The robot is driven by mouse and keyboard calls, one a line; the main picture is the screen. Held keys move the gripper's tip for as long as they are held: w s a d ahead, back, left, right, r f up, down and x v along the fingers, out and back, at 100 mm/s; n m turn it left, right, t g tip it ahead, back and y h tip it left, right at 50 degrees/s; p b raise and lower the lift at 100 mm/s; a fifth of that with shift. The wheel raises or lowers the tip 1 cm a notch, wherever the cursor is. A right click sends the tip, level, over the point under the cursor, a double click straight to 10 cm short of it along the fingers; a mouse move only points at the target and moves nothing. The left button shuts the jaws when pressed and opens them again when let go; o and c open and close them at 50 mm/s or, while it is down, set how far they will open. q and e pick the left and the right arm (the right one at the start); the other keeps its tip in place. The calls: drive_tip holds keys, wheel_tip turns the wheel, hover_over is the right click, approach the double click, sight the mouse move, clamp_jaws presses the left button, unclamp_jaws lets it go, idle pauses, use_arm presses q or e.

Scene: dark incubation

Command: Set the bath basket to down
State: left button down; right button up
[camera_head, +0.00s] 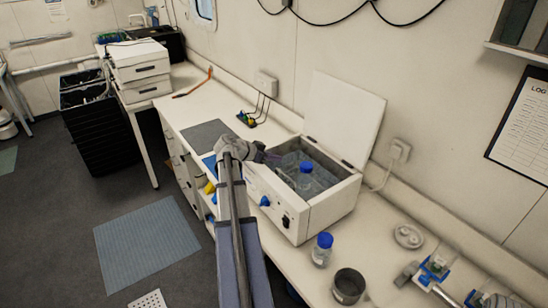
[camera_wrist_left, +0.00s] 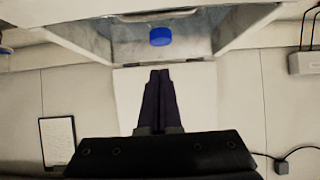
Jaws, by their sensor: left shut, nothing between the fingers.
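The white water bath (camera_head: 276,212) stands on the bench with its lid (camera_head: 343,115) raised. A clear bottle with a blue cap (camera_head: 306,168) is inside the bath; the blue cap (camera_wrist_left: 161,36) also shows in the left wrist view. The basket is hard to make out in the bath's grey interior, so I cannot tell its height. My left gripper (camera_head: 259,152) is at the bath's left end, near the rim, partly hidden by my arm. In the left wrist view its fingers (camera_wrist_left: 160,74) are together and empty, with the bath opening beyond.
A blue-capped bottle (camera_head: 322,249) and a dark metal cup (camera_head: 348,287) stand in front of the bath. Blue-and-white equipment (camera_head: 434,270) is at the lower right. A grey mat (camera_head: 208,135) lies on the bench left of the bath.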

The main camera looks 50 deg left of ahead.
use_arm(q)
drive_tip(key=p+v, duration=0.3)
drive_tip(key=v, duration=0.4)
drive_tip(key=shift+s+d+r+p, duration=0.15)
drive_tip(key=shift+s+r+p, duration=0.1)
drive_tip(key=shift+r+p, duration=0.15)
drive_tip(key=shift+f, duration=0.1)
